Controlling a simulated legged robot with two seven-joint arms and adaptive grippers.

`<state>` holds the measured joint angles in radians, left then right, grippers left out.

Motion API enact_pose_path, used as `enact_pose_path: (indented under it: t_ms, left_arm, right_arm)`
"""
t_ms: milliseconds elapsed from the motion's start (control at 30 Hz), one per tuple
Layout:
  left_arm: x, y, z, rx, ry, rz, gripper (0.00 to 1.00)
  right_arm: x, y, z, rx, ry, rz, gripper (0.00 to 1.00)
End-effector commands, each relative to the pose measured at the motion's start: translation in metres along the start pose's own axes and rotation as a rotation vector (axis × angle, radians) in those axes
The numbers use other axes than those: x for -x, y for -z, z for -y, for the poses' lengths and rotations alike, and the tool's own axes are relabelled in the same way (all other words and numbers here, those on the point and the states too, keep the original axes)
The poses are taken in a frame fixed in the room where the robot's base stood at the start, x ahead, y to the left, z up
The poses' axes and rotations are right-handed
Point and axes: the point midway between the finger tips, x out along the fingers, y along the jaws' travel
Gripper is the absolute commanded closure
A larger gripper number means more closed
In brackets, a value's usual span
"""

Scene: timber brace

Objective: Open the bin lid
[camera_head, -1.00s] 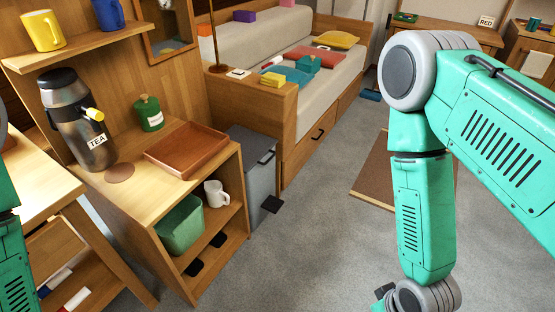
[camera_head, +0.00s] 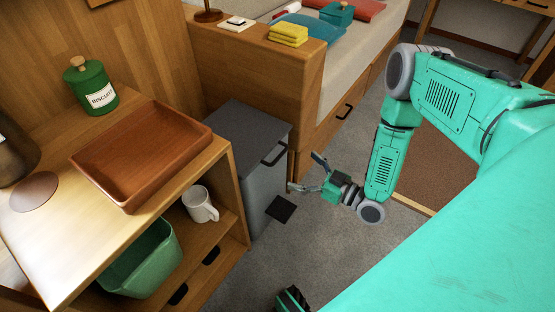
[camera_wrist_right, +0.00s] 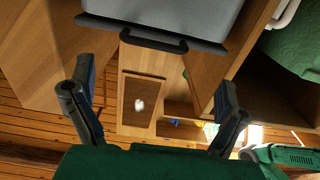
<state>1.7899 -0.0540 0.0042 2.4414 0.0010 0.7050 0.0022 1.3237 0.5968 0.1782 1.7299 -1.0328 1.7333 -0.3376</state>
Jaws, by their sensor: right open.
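The grey bin (camera_head: 265,195) stands on the floor between the wooden shelf unit and the bench end. Its flat grey lid (camera_head: 240,135) is down, with a black handle (camera_head: 274,154) on its front edge. The handle also shows at the top of the right wrist view (camera_wrist_right: 150,39). My right gripper (camera_head: 305,172) is open and empty, just right of the bin and apart from the handle. In the right wrist view its two fingers (camera_wrist_right: 155,80) are spread wide, with the handle beyond them. My left gripper is not in view.
A black pedal (camera_head: 281,209) sits at the bin's foot. The shelf unit (camera_head: 235,200), with a brown tray (camera_head: 140,155) on top and a white mug (camera_head: 200,205) inside, stands left. The wooden bench end (camera_head: 300,85) is close behind. Carpet in front is clear.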

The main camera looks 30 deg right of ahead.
Motion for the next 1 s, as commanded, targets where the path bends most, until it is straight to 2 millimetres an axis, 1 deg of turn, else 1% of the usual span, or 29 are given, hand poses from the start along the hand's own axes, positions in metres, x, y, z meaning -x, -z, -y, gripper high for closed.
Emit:
enact_pose_path:
  t_ms: [33,200,300,400,500,600,833,867,900,967,1000]
  left_arm:
    - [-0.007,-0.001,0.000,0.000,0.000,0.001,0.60]
    - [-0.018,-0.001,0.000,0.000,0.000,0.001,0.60]
    - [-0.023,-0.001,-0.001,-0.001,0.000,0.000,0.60]
    - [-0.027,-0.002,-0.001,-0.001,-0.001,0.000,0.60]
    - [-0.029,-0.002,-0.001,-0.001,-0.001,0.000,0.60]
    - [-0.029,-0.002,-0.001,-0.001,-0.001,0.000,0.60]
    - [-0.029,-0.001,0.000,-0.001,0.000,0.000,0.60]
    - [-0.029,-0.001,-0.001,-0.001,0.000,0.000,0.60]
    - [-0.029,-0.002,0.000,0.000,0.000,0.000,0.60]
    - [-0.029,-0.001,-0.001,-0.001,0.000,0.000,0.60]
    - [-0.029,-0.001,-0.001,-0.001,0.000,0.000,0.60]
  right_arm:
    - [-0.013,-0.003,-0.001,-0.001,0.000,-0.004,0.05]
    - [-0.047,-0.006,-0.004,-0.006,0.000,-0.005,0.05]
    - [-0.064,-0.005,-0.003,-0.007,0.000,-0.004,0.05]
    - [-0.076,-0.005,-0.003,-0.006,-0.001,-0.002,0.05]
    - [-0.084,-0.004,-0.003,-0.005,-0.001,0.000,0.05]
    - [-0.087,-0.003,-0.002,-0.004,-0.001,0.000,0.05]
    - [-0.087,-0.003,-0.003,-0.007,-0.001,0.000,0.05]
    - [-0.087,-0.003,-0.003,-0.007,-0.001,0.000,0.08]
    - [-0.087,-0.003,-0.003,-0.007,-0.001,0.000,0.22]
    - [-0.087,-0.003,-0.003,-0.007,-0.001,0.000,0.44]
    - [-0.087,-0.004,-0.003,-0.007,-0.001,0.000,0.58]
